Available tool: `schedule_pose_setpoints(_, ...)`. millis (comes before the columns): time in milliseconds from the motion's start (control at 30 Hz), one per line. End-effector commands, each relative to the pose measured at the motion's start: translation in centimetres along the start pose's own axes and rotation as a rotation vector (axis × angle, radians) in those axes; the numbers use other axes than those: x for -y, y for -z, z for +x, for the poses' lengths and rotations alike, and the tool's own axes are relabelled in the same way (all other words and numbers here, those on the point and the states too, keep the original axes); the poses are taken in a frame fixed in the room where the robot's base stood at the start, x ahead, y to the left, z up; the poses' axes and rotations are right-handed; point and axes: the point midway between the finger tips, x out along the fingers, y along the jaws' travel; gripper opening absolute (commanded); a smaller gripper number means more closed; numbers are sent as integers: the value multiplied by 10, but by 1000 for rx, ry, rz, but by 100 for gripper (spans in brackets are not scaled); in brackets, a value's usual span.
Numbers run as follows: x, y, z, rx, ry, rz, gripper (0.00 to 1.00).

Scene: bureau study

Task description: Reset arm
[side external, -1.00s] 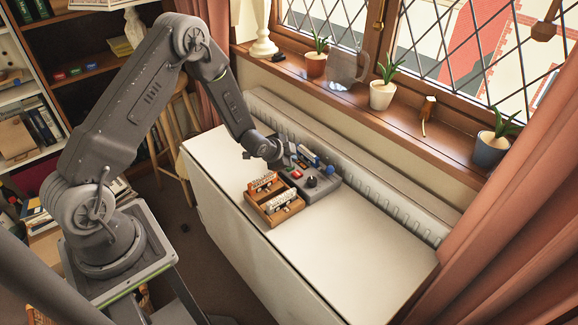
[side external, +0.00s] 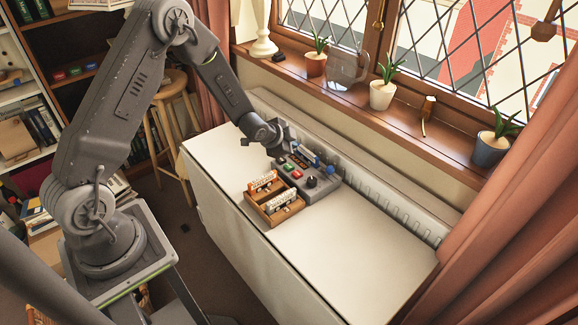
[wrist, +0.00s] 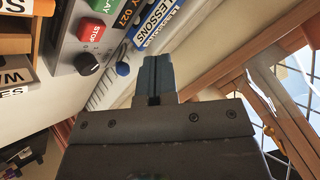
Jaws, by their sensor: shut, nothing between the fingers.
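My gripper (side external: 281,151) is above the back left part of the white table, just over the rear of a grey device. In the wrist view its fingers (wrist: 154,80) are together with nothing between them. The grey device (side external: 322,189) has green and red buttons, a black knob (wrist: 87,64) and a blue knob (wrist: 123,69). In the wrist view a red button reads STOP (wrist: 91,29), and a blue and white label reading LESSONS (wrist: 158,21) is on the device.
A wooden tray (side external: 270,216) with labelled blocks stands in front of the device. Potted plants (side external: 383,94) and a glass jug (side external: 347,68) line the windowsill behind. The table's right side (side external: 370,240) is bare.

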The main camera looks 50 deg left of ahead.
Motion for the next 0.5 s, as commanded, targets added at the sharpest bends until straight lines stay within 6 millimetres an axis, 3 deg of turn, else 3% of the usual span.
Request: schedule_pose_setpoints(500, 3, 5, -6, 4, 2, -7, 0)
